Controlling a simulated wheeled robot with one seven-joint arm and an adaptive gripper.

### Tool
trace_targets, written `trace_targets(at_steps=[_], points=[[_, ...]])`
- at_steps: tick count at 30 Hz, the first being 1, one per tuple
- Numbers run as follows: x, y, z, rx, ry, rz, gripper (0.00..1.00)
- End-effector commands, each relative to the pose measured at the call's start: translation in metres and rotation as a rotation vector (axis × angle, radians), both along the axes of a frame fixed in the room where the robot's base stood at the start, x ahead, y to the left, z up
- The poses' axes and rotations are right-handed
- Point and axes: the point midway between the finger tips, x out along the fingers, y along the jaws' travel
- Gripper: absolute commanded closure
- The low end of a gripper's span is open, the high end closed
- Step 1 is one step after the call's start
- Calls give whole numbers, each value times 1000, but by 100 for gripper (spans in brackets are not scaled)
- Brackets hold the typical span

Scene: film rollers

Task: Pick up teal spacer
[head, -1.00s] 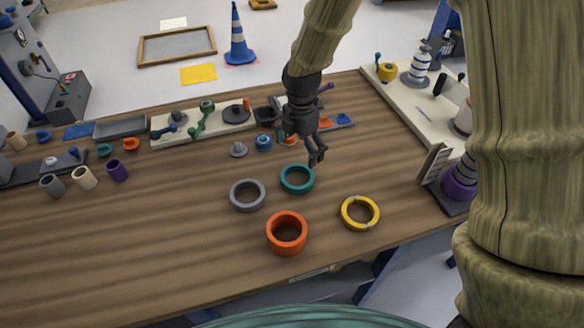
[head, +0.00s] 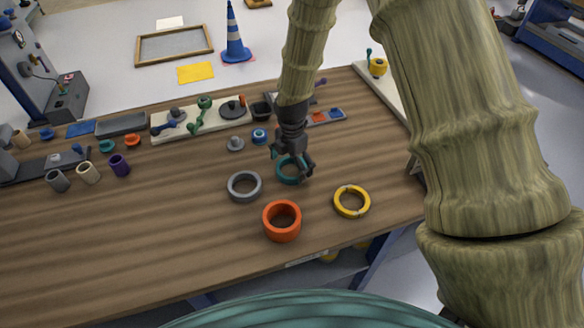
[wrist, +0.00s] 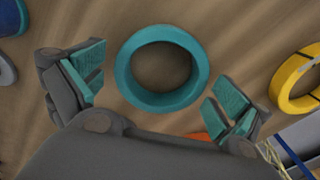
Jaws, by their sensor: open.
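The teal spacer (head: 290,178) is a ring lying flat on the wooden table, partly hidden behind my gripper in the head view. In the wrist view the teal spacer (wrist: 122,72) shows whole, just beyond and between the spread fingers. My gripper (head: 291,168) is open and empty, right over the spacer. In the wrist view the fingers of my gripper (wrist: 160,88) stand apart at left and right of the ring. I cannot tell the exact height of the fingertips above the table.
A grey ring (head: 244,186) lies to the left of the spacer, an orange ring (head: 282,236) in front, and a yellow ring (head: 352,214) to the right front. Small parts and a pale tray (head: 218,121) stand behind. The table's left front (head: 130,240) is clear.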

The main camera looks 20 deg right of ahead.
Motion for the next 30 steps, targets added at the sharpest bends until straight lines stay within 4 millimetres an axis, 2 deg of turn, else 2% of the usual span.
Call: trace_targets(at_steps=[5,13,20,30], points=[[0,0,-9,-1,0,2,0],[0,0,-10,-1,0,2,0],[0,-1,-10,-1,0,1,42],[0,0,-9,0,-1,1,43]])
